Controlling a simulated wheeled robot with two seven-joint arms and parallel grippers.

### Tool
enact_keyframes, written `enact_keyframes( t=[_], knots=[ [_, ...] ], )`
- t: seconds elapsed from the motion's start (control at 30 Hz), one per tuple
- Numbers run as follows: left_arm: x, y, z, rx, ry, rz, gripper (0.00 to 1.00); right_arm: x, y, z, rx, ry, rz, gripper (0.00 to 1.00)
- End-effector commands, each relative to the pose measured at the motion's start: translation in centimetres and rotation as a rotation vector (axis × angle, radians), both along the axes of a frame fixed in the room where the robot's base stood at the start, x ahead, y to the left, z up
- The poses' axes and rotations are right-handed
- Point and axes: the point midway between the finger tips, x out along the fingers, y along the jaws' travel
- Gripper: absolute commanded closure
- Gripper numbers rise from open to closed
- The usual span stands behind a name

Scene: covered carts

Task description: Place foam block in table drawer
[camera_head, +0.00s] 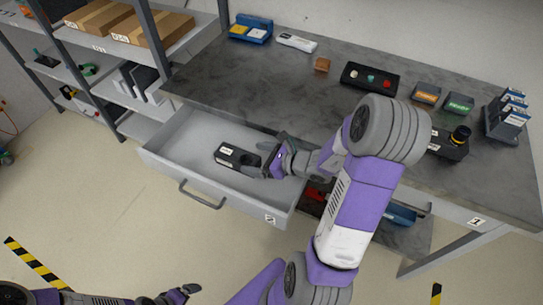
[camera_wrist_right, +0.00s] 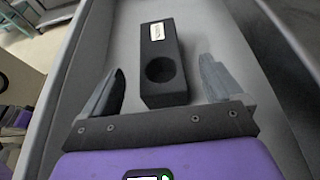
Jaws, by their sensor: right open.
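The foam block (camera_head: 238,158), black with a white label and a round recess, lies inside the open table drawer (camera_head: 168,166). In the right wrist view the block (camera_wrist_right: 162,62) rests on the floor of the drawer (camera_wrist_right: 210,30), with its recess end towards my gripper. My right gripper (camera_head: 267,162) is over the drawer, just right of the block. Its two fingers stand wide apart on either side of the block's near end in the wrist view (camera_wrist_right: 160,78), with nothing gripped. My left gripper (camera_head: 184,293) is low at the bottom left, away from the table; its jaws are unclear.
The grey tabletop (camera_head: 240,85) carries a small brown block (camera_head: 322,65), a black panel with coloured knobs (camera_head: 369,78), and small labelled boxes (camera_head: 426,95). A shelf rack (camera_head: 110,45) stands left. Red and blue items lie below the table. My right arm crosses the table's front edge.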

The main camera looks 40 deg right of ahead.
Motion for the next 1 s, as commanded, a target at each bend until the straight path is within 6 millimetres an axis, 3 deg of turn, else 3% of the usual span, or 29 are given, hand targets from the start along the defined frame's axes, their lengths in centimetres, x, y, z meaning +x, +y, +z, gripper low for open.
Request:
enact_keyframes(
  t=[0.2,0.4,1.0],
  knots=[
    [0.0,0.0,1.8,0.000,0.000,0.000,0.02,-3.8,-1.6,2.0,0.000,0.000,-0.003,0.07],
    [0.0,0.0,2.2,0.000,0.000,0.000,0.02,-5.5,-2.2,2.6,0.000,-0.001,0.000,0.07],
    [0.0,0.0,2.2,0.000,0.000,0.000,0.02,-5.7,-2.3,2.6,0.001,0.000,0.002,0.07]
  ],
)
